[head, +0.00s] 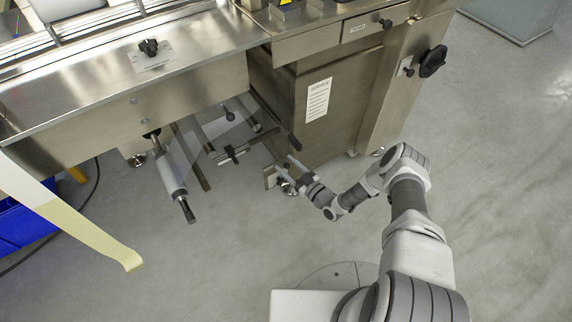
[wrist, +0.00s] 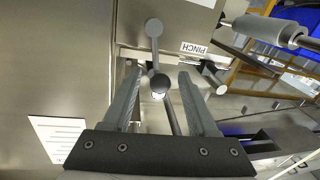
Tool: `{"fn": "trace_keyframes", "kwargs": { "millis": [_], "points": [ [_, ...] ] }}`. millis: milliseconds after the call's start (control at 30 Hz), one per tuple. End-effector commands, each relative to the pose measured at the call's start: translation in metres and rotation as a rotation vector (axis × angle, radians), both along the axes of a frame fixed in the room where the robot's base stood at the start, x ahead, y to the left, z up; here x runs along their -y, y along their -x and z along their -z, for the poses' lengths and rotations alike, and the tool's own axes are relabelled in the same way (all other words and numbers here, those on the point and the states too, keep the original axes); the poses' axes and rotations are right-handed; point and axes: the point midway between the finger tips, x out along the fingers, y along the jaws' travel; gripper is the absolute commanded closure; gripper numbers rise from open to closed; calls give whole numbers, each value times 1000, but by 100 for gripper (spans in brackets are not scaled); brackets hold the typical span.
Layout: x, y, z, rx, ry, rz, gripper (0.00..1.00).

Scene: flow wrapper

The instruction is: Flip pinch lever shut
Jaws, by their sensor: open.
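The pinch lever (wrist: 154,48) shows in the wrist view as a grey arm with a round disc at its top end and a round knob (wrist: 159,83) at its lower end. It is beside a white PINCH label (wrist: 193,48). My gripper (wrist: 158,74) is open, with one finger on each side of the knob and a visible gap to each. Whether the knob lies at fingertip depth I cannot tell. In the head view my gripper (head: 286,170) is low beside the machine's rails, and the lever is too small to make out there.
A steel cabinet (head: 345,100) with a printed notice (head: 317,99) stands right behind my gripper. A roller (head: 172,172) and several rods lie to its left. A pale film strip (head: 75,215) hangs further left, by a blue crate (head: 25,225). The floor at right is clear.

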Motion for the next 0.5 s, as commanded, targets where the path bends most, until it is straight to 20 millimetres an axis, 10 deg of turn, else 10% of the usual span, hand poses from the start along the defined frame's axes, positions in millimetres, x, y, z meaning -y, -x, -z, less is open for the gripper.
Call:
{"fn": "trace_keyframes", "kwargs": {
  "millis": [100,500],
  "points": [
    [0,0,0,0,0,0,41],
    [0,0,0,0,0,0,100]
  ]
}}
